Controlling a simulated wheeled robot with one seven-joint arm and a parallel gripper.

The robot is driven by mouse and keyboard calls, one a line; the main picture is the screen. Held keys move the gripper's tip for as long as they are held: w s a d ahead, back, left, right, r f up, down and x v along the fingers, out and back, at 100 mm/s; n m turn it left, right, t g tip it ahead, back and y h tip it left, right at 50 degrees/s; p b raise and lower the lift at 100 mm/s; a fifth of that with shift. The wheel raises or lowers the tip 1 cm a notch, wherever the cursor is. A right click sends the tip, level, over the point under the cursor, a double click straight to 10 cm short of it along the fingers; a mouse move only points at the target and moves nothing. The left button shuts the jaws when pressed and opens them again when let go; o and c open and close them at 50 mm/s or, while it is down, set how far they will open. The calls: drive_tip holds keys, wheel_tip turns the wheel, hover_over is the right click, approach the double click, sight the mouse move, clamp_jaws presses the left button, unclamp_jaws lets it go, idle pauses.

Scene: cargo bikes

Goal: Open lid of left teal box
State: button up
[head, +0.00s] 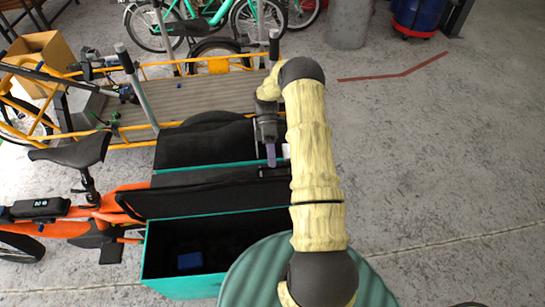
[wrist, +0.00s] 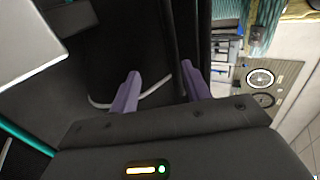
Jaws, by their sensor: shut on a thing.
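The near teal box (head: 185,220) on the orange cargo bike is open in the head view. Its dark inside shows, with a small blue item (head: 190,260) in it. Its black lid (head: 215,197) stands raised along the far side of the opening. My gripper (head: 271,156) is at the right part of the lid's upper edge, its purple fingers pointing down. In the wrist view the fingers (wrist: 160,88) are a gap apart with dark material between them. The exact contact is hard to see. A second teal-edged box with a black top (head: 205,145) lies behind.
The orange bike's saddle (head: 75,150) and frame are at the left. A yellow-railed cargo bike with a wooden deck (head: 195,92) stands behind. A ribbed teal round object (head: 255,275) is at the lower middle. The floor (head: 450,150) at the right is clear.

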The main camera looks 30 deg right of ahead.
drive_tip(key=shift+o, duration=1)
drive_tip(key=shift+d+f, duration=0.1)
drive_tip(key=shift+f, duration=0.65)
drive_tip(key=shift+r, duration=0.1)
drive_tip(key=shift+c, duration=0.5)
drive_tip(key=shift+w+d+r, duration=0.1)
drive_tip(key=shift+w+r, duration=0.05)
drive_tip(key=shift+w, duration=0.1)
drive_tip(key=shift+c, duration=0.5)
drive_tip(key=b+v, duration=0.1)
drive_tip(key=v, duration=0.6)
drive_tip(key=shift+r, duration=0.4)
